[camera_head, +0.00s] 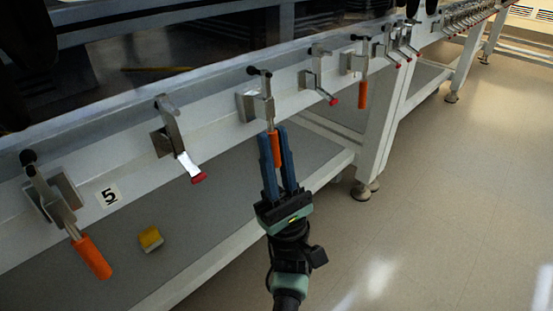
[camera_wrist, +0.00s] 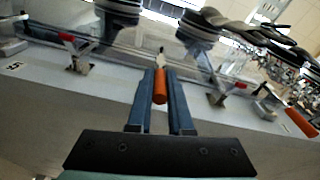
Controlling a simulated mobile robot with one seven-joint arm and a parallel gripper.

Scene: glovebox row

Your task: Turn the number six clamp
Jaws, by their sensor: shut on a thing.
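A metal clamp (camera_head: 257,98) with an orange handle (camera_head: 275,150) hangs on the white front rail, third from the left in the head view. No number shows beside it, so I cannot read which clamp it is. My gripper (camera_head: 273,133) reaches up from below, its blue fingers on both sides of this handle. It is shut on the handle, which points down. In the wrist view, the orange handle (camera_wrist: 160,86) stands between the blue fingers (camera_wrist: 159,74); the fingers hide part of it.
A "5" label (camera_head: 109,195) sits between an orange-handled clamp (camera_head: 92,257) and a red-tipped clamp (camera_head: 178,135). More clamps continue right along the rail. A yellow block (camera_head: 150,239) lies on the grey lower shelf (camera_head: 215,215). The floor (camera_head: 440,200) at right is clear.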

